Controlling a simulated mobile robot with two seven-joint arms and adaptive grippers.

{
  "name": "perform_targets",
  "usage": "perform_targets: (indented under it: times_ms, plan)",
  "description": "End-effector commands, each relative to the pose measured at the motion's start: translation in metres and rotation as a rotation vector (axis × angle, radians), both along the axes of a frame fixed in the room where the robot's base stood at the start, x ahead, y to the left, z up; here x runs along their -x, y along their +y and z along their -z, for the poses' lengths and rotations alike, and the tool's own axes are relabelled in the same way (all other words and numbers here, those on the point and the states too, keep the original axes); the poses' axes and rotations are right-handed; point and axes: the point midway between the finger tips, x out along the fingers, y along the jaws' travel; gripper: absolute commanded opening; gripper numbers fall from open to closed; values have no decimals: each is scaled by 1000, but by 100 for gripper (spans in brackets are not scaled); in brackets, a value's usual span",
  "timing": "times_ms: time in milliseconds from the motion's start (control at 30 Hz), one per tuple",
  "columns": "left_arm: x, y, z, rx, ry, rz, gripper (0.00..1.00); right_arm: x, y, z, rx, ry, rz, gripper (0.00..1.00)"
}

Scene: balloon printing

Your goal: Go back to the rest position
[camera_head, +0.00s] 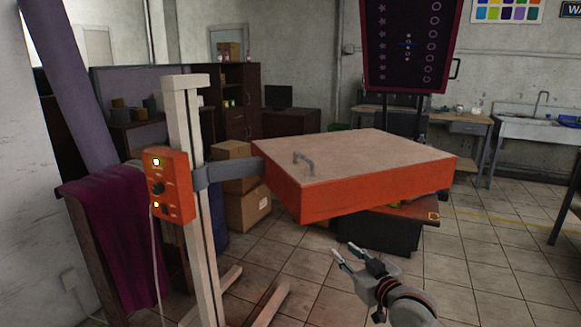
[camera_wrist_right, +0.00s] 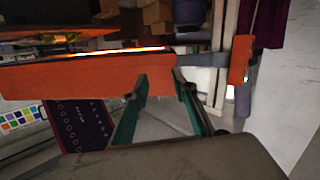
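My right gripper (camera_head: 345,251) is in the lower right of the head view, in front of and below the orange press head (camera_head: 375,192). Its two fingers are apart with nothing between them. The right wrist view shows the open fingers (camera_wrist_right: 159,78) too, with the press head (camera_wrist_right: 65,78) beyond them. The press head has a pale top with a grey handle (camera_head: 304,162) and is held by a grey arm on a pale post (camera_head: 184,130). My left gripper is not in view.
An orange control box (camera_head: 170,186) with lit lamps is on the post. A dark lower table (camera_head: 385,232) stands under the press head, partly hidden, with something green on it. Cardboard boxes (camera_head: 247,205) stand behind the post. Tiled floor is clear at the lower right.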

Motion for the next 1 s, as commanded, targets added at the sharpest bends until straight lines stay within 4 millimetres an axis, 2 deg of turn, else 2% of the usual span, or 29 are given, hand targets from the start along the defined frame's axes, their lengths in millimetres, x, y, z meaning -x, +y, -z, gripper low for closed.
perform_targets:
  times_ms: [33,200,367,500,600,700,800,900,1000]
  plan:
    - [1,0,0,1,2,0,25,19,-1,31,1,34,6,28]
    - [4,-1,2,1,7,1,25,86,-9,117,13,125,34,28]
    - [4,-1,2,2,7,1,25,160,-18,185,32,212,60,28]
    - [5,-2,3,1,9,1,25,231,-27,234,57,289,82,28]
    - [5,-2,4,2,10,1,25,283,-34,261,74,341,95,28]
    - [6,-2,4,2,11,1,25,328,-40,279,94,384,106,28]
    - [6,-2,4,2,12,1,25,362,-44,290,110,418,113,28]
    - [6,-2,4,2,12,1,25,383,-47,296,120,439,116,28]
    - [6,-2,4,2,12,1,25,392,-48,298,124,447,117,28]
